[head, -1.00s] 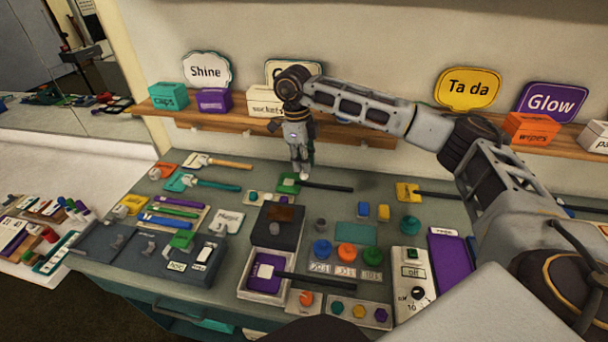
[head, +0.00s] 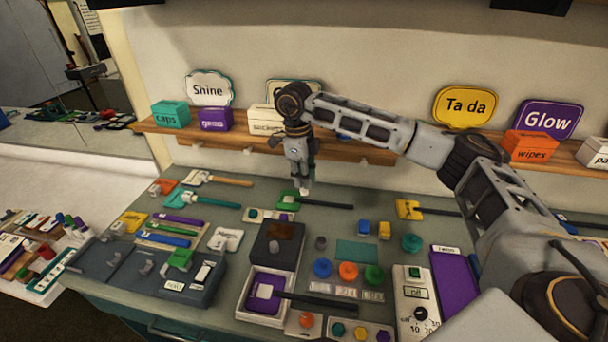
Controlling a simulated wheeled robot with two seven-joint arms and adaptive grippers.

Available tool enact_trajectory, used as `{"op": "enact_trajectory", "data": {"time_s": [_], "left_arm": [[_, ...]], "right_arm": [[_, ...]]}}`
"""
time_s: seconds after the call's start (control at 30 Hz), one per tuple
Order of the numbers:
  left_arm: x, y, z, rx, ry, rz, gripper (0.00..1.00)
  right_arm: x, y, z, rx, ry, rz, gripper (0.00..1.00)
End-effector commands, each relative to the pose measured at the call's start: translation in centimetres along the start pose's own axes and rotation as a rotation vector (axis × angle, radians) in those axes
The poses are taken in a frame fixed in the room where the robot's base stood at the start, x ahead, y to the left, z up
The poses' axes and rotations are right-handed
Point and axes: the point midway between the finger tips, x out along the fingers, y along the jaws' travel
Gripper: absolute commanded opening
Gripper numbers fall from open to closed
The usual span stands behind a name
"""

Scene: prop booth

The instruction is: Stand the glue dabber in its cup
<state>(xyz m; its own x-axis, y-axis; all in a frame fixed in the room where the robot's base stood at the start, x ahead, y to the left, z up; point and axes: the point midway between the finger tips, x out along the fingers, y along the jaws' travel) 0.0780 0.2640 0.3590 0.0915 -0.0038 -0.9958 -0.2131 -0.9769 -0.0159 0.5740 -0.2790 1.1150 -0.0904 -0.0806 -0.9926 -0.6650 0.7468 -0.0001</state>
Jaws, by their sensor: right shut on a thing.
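My right gripper (head: 303,178) hangs fingers down over the back middle of the bench. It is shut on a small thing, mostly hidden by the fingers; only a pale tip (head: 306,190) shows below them. This appears to be the glue dabber. It is just above or beside a green-headed tool with a black handle (head: 330,206); I cannot tell whether they touch. My left gripper is not in view.
Coloured knobs (head: 348,271), a switch box (head: 415,300) and a purple panel (head: 453,285) lie right. A wooden shelf (head: 225,140) runs behind.

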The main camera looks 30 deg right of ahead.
Motion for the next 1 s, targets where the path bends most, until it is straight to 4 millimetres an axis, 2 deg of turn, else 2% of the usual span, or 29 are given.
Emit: {"op": "enact_trajectory", "data": {"time_s": [0.6, 1.0], "left_arm": [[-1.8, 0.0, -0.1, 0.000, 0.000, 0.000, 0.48], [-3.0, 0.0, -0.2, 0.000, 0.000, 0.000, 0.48]], "right_arm": [[7.8, 2.0, -3.4, 0.026, 0.001, 0.004, 0.02], [11.4, 4.0, -6.2, 0.035, 0.000, 0.005, 0.02]]}}
